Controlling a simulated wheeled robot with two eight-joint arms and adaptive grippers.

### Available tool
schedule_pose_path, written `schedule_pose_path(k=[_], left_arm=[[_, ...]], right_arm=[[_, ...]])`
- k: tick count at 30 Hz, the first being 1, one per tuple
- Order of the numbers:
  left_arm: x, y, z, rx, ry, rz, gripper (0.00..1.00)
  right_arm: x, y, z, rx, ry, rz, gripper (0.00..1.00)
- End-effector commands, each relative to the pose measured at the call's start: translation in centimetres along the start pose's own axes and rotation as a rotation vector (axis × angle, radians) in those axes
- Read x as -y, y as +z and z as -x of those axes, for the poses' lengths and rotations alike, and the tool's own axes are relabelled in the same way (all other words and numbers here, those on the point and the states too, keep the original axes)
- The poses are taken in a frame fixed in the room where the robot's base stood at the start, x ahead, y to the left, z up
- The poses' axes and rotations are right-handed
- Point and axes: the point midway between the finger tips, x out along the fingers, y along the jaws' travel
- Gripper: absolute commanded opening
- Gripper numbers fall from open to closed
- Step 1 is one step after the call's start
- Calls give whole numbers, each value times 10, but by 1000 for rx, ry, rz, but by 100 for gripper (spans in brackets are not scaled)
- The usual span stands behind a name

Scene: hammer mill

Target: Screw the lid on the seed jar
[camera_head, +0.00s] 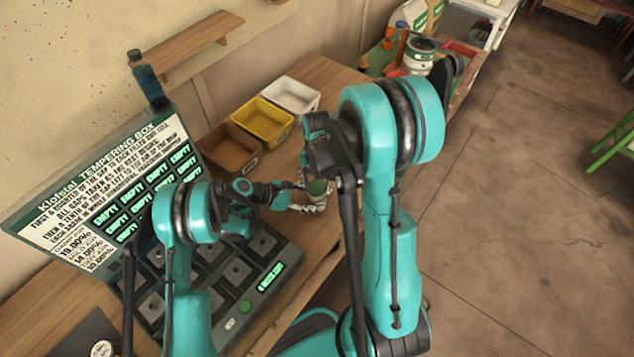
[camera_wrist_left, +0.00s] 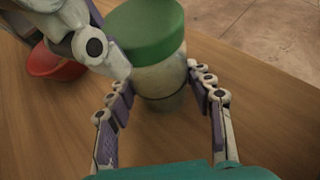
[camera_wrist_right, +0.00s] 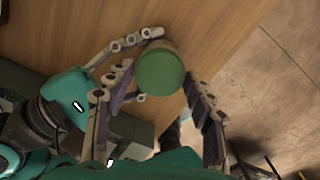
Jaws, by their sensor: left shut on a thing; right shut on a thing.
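The seed jar (camera_wrist_left: 165,82) is a pale jar between the pads of my left gripper (camera_wrist_left: 158,84), which is shut on its body from the side. The green lid (camera_wrist_left: 145,30) sits on top of the jar, roughly in line with it. I cannot tell how far it is threaded. In the right wrist view the round lid (camera_wrist_right: 160,72) lies between the fingers of my right gripper (camera_wrist_right: 158,82), which is shut on it from above. In the head view the lid (camera_head: 317,187) is small and partly hidden by my right arm.
A red bowl (camera_wrist_left: 55,65) stands on the wooden table (camera_wrist_left: 55,125). Brown (camera_head: 230,148), yellow (camera_head: 262,118) and white (camera_head: 291,95) bins line the back. The tempering box (camera_head: 230,323) lies left of the jar. The table's front edge is close to the jar.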

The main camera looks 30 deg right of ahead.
Motion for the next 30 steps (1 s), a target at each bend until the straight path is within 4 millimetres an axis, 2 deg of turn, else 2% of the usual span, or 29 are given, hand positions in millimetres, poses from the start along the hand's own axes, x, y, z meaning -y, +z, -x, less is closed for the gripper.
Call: schedule_pose_path(k=[4,30], left_arm=[[0,0,0,1,-1,1,31],[0,1,0,3,-1,1,31]], right_arm=[[0,0,-2,1,0,-169,35],[0,0,-2,4,0,-926,35]])
